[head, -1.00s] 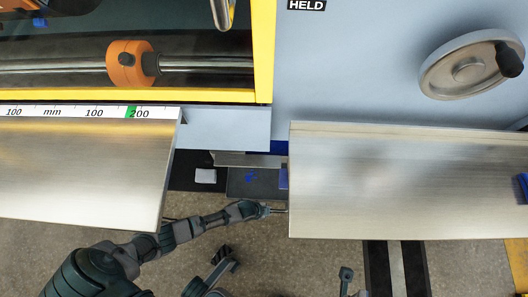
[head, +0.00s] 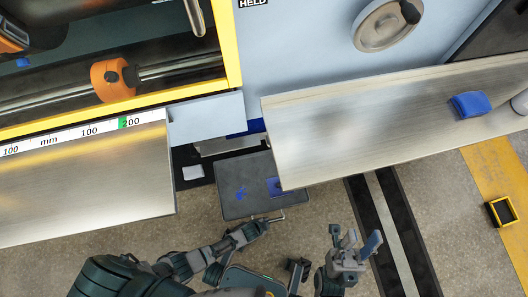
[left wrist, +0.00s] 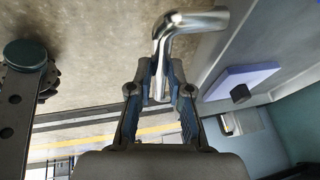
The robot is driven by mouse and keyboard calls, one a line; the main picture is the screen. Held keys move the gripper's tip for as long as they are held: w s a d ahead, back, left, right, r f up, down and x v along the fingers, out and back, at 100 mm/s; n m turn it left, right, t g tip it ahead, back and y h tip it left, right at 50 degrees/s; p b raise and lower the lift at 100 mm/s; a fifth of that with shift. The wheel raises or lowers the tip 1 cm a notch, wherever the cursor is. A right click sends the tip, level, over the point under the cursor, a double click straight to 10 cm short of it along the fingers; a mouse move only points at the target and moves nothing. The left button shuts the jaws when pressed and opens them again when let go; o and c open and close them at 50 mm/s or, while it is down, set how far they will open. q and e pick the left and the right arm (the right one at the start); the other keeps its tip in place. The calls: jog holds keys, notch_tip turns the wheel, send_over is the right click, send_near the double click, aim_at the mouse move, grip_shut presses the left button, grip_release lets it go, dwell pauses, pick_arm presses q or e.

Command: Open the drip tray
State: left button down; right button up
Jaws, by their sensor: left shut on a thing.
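The drip tray (head: 233,199) is a dark grey, flat tray with blue stains. It stands pulled out from under the machine, in the gap between two metal tables. Its right side is partly hidden by the right table. My left gripper (head: 264,222) is at the tray's front edge, shut on the metal handle (head: 279,218). In the left wrist view the bent, shiny handle (left wrist: 187,23) runs between the closed fingertips (left wrist: 161,88). My right gripper (head: 352,244) is empty over the floor, right of the tray, with its fingers apart.
The left metal table (head: 85,190) and right metal table (head: 370,125) flank the tray. A blue block (head: 470,105) lies on the right table. A black and yellow bin (head: 500,212) stands on the floor at far right. The floor before the tray is open.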

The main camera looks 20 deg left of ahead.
pick_arm(q)
jog(key=shift+s+a+f, duration=0.1)
jog(key=c, duration=1.1)
grip_release()
jog(key=shift+r, duration=0.2)
jog(key=v, duration=1.1)
jog(key=shift+s+r, duration=0.2)
jog(key=shift+r, duration=0.05)
